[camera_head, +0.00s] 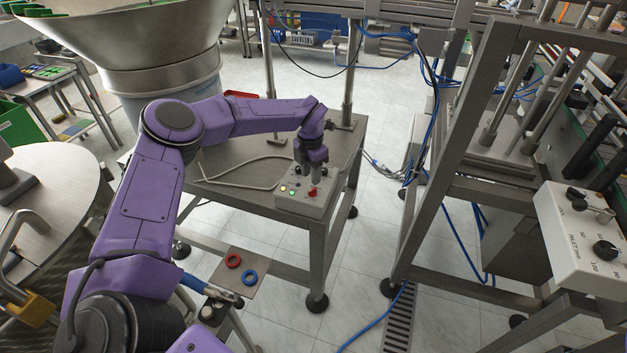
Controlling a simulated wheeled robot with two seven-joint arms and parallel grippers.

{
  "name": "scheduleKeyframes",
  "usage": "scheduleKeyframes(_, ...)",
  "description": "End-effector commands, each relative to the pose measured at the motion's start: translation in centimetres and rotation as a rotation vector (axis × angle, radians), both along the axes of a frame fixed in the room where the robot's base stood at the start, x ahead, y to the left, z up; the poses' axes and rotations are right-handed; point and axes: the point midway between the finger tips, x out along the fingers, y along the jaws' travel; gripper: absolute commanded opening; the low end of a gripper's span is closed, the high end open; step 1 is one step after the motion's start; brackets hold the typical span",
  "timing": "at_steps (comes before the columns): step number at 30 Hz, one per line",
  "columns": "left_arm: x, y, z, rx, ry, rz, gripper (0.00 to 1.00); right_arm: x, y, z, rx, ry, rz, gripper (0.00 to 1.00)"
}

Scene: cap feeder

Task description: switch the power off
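A light-grey control box (294,201) sits on the front right corner of the metal table. Its top has small lit lamps (287,190) in green and yellow and a red knob (312,192) toward the right. My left gripper (312,182) points down right over the box, its tips close above or at the red knob. Whether the fingers touch the knob, and how wide they are apart, is too small to tell. The gripper hides the back part of the box. My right gripper is not in view.
The metal table (225,165) carries a grey cable and posts. A large feeder bowl (150,40) stands behind my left arm. A white panel with black knobs (585,240) is at the right. A plate with a red ring (232,260) and a blue ring (250,276) is in front.

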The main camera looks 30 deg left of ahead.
Motion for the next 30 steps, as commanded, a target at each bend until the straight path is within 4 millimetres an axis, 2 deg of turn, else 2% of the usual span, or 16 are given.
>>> scheduleKeyframes(3, 0.2, 0.0, -2.8, 0.004, 0.009, -0.001, 0.36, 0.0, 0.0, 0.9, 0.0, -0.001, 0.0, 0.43)
scheduleKeyframes(7, 0.4, 0.0, -4.9, 0.004, 0.008, -0.002, 0.36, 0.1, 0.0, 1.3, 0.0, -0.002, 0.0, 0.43)
scheduleKeyframes(10, 0.4, 0.0, -5.7, 0.005, 0.007, -0.002, 0.36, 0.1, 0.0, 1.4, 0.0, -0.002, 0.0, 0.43)
scheduleKeyframes(17, 0.5, 0.0, -5.9, 0.005, 0.005, -0.002, 0.36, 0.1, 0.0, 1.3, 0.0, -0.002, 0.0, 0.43)
scheduleKeyframes(18, 0.5, 0.0, -5.9, 0.005, 0.005, -0.002, 0.33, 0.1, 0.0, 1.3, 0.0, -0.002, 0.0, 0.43)
scheduleKeyframes(20, 0.4, 0.0, -5.9, 0.005, 0.006, -0.002, 0.13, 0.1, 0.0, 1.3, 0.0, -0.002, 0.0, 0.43)
scheduleKeyframes(21, 0.4, 0.0, -5.9, 0.005, 0.006, -0.002, 0.0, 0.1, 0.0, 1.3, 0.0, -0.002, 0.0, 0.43)
scheduleKeyframes(30, 0.4, 0.0, -5.9, 0.005, 0.005, 0.003, 0.0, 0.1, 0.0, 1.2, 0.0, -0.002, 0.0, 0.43)
